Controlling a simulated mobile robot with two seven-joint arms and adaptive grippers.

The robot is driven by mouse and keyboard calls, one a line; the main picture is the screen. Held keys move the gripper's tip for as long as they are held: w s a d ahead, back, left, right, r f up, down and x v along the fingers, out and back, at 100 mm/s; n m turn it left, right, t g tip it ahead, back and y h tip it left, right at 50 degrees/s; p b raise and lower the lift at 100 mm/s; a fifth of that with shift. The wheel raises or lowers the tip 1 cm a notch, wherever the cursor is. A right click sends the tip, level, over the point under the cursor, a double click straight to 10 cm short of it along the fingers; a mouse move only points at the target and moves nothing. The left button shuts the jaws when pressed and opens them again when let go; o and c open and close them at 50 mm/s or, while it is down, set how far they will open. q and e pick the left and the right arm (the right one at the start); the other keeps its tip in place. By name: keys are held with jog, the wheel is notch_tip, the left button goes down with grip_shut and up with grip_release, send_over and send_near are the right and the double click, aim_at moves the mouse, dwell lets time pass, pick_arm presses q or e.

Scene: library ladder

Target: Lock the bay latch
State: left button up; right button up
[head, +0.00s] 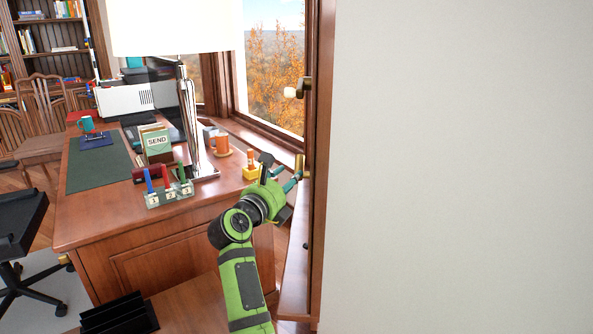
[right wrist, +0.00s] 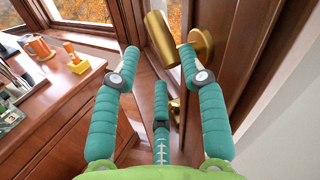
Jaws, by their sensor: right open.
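A brass latch with a thick cylindrical knob (right wrist: 162,40) and a round base is fixed to the dark wood frame. In the head view its brass part (head: 299,163) shows low on the window-side frame. My right gripper (head: 284,179) is open just in front of it. In the right wrist view, the teal fingers of the right gripper (right wrist: 160,62) are spread, with the knob beyond and between the upper fingertips. The right fingertip is close to the base; I cannot tell whether they touch. Another brass piece (right wrist: 174,110) sits lower, partly hidden by the fingers. My left gripper is not in view.
A wooden desk (head: 105,205) stands to the left with a lamp (head: 190,110), an orange mug (head: 222,143) and a yellow stamp holder (head: 251,172) near its right edge. A white wall (head: 460,170) fills the right.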

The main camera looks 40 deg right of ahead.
aim_at(297, 170)
jog(key=x, duration=0.5)
jog(key=shift+d+p, duration=0.3)
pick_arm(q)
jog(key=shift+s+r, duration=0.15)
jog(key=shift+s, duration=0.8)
pick_arm(e)
grip_shut()
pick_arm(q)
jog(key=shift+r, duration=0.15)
